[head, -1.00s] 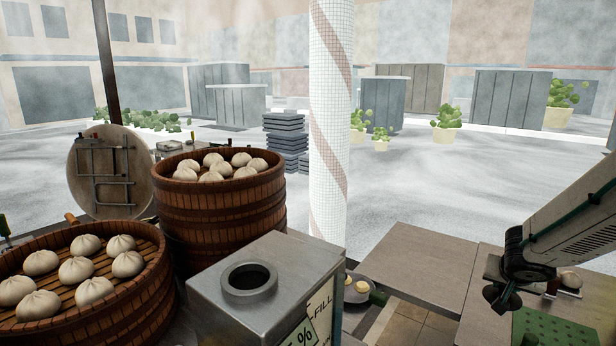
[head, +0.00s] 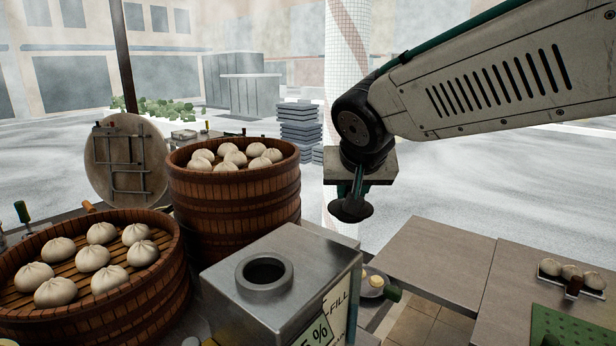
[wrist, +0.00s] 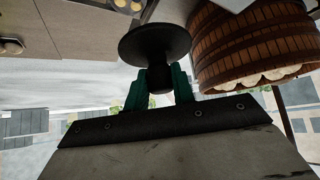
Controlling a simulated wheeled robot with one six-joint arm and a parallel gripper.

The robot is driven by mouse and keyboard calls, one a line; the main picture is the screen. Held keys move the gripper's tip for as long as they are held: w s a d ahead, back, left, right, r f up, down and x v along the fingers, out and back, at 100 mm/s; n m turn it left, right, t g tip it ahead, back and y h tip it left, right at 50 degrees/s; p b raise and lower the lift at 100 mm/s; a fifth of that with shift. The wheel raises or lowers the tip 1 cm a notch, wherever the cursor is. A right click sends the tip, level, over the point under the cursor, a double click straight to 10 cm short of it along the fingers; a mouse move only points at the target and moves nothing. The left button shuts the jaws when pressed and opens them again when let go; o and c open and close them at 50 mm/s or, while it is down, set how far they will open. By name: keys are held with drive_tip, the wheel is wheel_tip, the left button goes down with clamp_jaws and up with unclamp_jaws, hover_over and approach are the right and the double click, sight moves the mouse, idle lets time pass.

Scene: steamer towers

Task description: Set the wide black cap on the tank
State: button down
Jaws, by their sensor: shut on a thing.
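The wide black cap (head: 351,208) is held by my gripper (head: 358,183), below the end of my arm and above the ground to the right of the tank. In the wrist view the cap (wrist: 154,42) shows its wide disc and a short stem, with the green fingers of my gripper (wrist: 158,88) closed on either side of the stem. The tank (head: 300,262) is a grey metal box with a raised round collar (head: 264,274) on top, and its opening is uncovered. The cap is apart from the tank, higher and to its right.
A tall steamer tower (head: 235,200) with buns stands behind the tank. A lower steamer (head: 90,270) with several buns stands to the left. A counter (head: 425,260) lies right of the tank, with a small tray of buns (head: 570,270) farther right. Open air lies between cap and tank.

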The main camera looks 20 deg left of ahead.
drive_tip(key=s+a+r+n+y, duration=0.1)
drive_tip(key=s+a+r+n, duration=0.1)
drive_tip(key=s+a+r, duration=0.2)
drive_tip(key=s+a, duration=0.2)
drive_tip(key=s, duration=0.2)
drive_tip(key=shift+s+r+g+y, duration=0.2)
drive_tip(key=shift+r+g+y, duration=0.1)
drive_tip(key=shift+s, duration=0.1)
hover_over(308, 250)
drive_tip(key=shift+f, duration=2.95)
drive_tip(key=shift+f, duration=0.45)
drive_tip(key=c, duration=1.1)
unclamp_jaws()
drive_tip(key=v, duration=0.7)
drive_tip(key=shift+s+r, duration=0.25)
drive_tip(key=shift+r, duration=0.05)
